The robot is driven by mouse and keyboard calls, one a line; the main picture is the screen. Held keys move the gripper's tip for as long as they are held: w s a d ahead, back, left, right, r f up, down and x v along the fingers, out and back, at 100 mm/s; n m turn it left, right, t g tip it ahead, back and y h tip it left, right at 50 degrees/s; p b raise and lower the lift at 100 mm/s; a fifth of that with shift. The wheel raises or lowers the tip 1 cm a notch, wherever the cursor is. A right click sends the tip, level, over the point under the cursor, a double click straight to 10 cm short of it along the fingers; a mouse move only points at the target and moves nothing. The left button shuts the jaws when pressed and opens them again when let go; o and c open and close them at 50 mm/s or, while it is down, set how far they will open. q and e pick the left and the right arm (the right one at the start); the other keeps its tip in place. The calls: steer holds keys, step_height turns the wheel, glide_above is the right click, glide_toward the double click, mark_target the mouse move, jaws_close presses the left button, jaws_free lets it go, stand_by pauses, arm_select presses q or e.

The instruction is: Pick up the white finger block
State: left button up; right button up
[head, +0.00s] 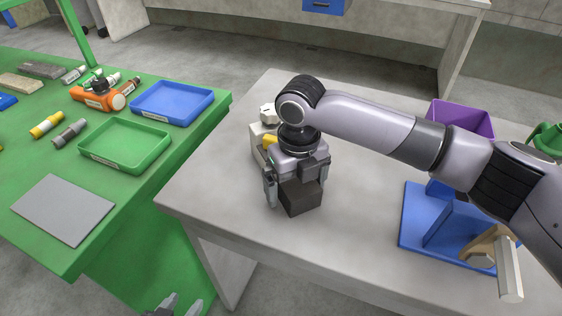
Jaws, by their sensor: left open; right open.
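An off-white block (257,148) with a pale knob on top stands on the grey table, behind my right gripper and partly hidden by it. I cannot tell surely whether it is the white finger block. My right gripper (296,190) points down over the table with its fingers apart.
The grey table (225,185) is clear at left and front. A blue fixture (418,222) with tan and pale bars and a purple bin (462,116) stand at right. The green table holds a green tray (125,146), blue tray (172,101), grey plate (64,209) and an orange tool (95,99).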

steer(key=c, duration=1.2)
steer(key=shift+r, duration=0.2)
step_height(320, 180, up, 20)
steer(key=shift+f, duration=0.1)
